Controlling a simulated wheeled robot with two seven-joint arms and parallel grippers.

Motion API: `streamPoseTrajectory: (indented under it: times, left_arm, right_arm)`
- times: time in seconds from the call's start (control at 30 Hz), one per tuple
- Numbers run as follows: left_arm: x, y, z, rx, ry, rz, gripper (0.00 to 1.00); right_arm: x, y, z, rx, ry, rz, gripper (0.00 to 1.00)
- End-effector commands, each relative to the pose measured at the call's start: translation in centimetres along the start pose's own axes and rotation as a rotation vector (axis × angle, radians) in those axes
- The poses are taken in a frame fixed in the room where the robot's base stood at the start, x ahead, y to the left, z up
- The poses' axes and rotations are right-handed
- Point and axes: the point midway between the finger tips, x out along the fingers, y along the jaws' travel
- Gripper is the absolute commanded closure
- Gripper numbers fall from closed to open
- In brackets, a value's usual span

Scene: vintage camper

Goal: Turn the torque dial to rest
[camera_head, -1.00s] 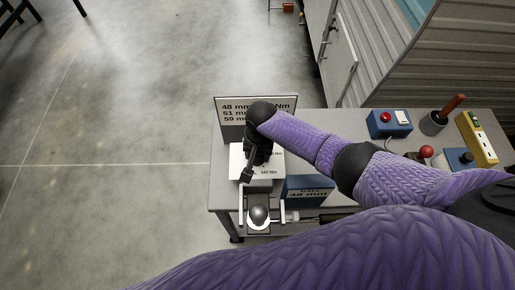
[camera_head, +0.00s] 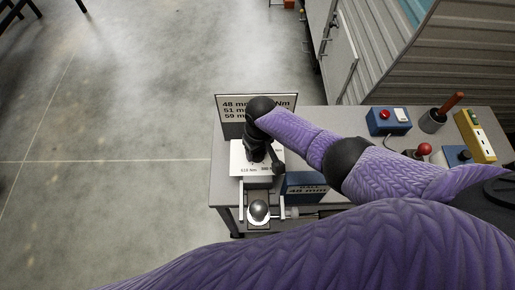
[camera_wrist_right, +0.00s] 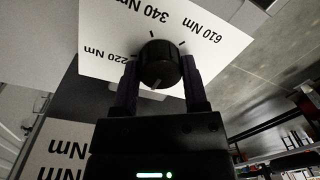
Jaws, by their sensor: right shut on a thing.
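The torque dial (camera_wrist_right: 160,66) is a round black knob on a white plate (camera_wrist_right: 208,29) printed with 220 Nm, 340 Nm and 610 Nm and short tick marks. My right gripper (camera_wrist_right: 161,82) is shut on the dial, one finger on each side of it. A light mark shows on the dial's edge toward the gripper body. My left gripper is not in view.
A sign with figures (camera_head: 225,104) stands behind the plate. A metal ball (camera_head: 258,209) is in front, with a blue box (camera_head: 307,188) to its right. A red-button box (camera_head: 388,122), a cup with a brown handle (camera_head: 434,121) and a yellow strip (camera_head: 477,138) stand farther right.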

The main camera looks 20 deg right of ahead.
Motion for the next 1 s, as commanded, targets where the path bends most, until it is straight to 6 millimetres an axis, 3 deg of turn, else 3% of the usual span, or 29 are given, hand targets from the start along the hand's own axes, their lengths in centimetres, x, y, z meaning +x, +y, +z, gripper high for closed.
streamPoseTrajectory:
  times: [0.63,0.67,0.7,0.8,1.0]
  left_arm:
    - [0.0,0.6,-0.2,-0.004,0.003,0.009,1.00]
    - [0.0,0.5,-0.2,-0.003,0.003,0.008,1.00]
    - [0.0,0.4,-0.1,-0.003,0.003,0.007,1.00]
    - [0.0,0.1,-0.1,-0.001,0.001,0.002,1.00]
    - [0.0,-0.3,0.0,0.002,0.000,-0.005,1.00]
  right_arm:
    - [0.0,0.0,-0.1,-0.045,-0.001,-0.001,1.00]
    - [0.0,0.0,-0.1,-0.045,-0.001,-0.001,0.39]
    - [0.0,0.0,-0.1,-0.045,-0.001,-0.001,0.31]
    - [0.0,0.0,-0.1,-0.044,-0.001,-0.001,0.09]
    - [0.0,0.0,0.0,-0.043,-0.002,-0.001,0.08]
